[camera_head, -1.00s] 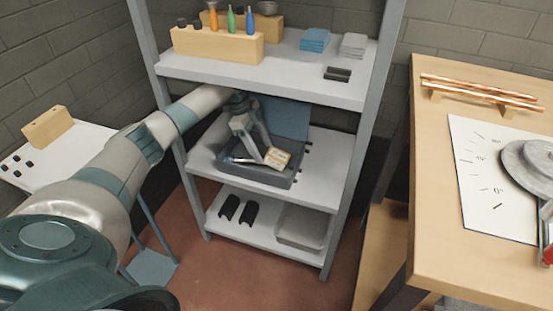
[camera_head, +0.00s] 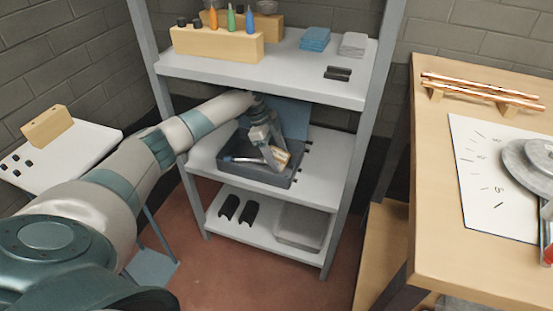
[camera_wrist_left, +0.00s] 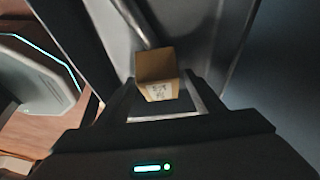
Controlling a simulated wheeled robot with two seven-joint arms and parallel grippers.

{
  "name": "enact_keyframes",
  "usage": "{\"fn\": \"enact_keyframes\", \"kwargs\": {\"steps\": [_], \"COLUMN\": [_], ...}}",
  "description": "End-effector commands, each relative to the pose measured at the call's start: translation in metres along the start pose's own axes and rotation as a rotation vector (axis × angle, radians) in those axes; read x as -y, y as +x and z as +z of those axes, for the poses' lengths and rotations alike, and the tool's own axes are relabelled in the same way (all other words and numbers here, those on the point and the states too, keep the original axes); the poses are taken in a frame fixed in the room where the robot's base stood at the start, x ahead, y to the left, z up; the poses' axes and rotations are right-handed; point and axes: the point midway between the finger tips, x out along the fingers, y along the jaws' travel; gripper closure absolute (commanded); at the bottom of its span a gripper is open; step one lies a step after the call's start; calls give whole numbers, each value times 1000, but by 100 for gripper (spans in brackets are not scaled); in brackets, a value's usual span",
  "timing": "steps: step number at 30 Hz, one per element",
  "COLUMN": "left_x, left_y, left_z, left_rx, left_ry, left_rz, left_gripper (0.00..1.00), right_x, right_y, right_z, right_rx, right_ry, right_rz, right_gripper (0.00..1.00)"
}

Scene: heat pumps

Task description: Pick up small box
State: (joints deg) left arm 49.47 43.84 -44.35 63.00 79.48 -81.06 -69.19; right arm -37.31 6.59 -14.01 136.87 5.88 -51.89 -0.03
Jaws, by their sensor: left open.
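The small box (camera_head: 281,157) is tan with a pale label. It sits in the dark grey bin (camera_head: 282,182) on the shelf rack's middle shelf. My left gripper (camera_head: 272,157) reaches down into the bin and partly hides the box. In the left wrist view the box (camera_wrist_left: 157,66) appears between the tips of my open left gripper (camera_wrist_left: 159,80), its labelled face toward the palm. I cannot tell whether either finger touches it. My right gripper is not clearly in view.
The upper shelf (camera_head: 285,77) is close above my left arm. A bar-like item (camera_head: 243,159) lies in the bin beside the gripper. Black parts (camera_head: 238,209) and a grey tray (camera_head: 300,228) are on the lower shelf. A wooden workbench (camera_head: 437,210) stands at right.

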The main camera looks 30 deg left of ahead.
Motion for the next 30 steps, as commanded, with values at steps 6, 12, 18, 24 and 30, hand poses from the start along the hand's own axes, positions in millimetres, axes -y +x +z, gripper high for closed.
{"fn": "enact_keyframes", "kwargs": {"steps": [6, 12, 18, 24, 30], "left_x": [0, 0, 0, 0, 0], "left_y": [0, 0, 0, 0, -5], "left_z": [0, 0, 0, 0, -2], "left_rx": [0, 0, 0, 0, -1], "left_ry": [0, 0, 0, 0, 1], "left_rz": [0, 0, 0, 0, -1], "left_gripper": [39, 44, 84, 87, 87], "right_x": [-2, -4, -4, -3, -1], "right_y": [0, -1, -1, 0, 0], "right_z": [1, 2, 3, 2, 2], "right_rx": [3, 8, 9, 7, 10], "right_ry": [-7, -9, -7, -1, 6], "right_rz": [2, 4, 5, 4, 3], "right_gripper": [61, 61, 61, 61, 61]}}
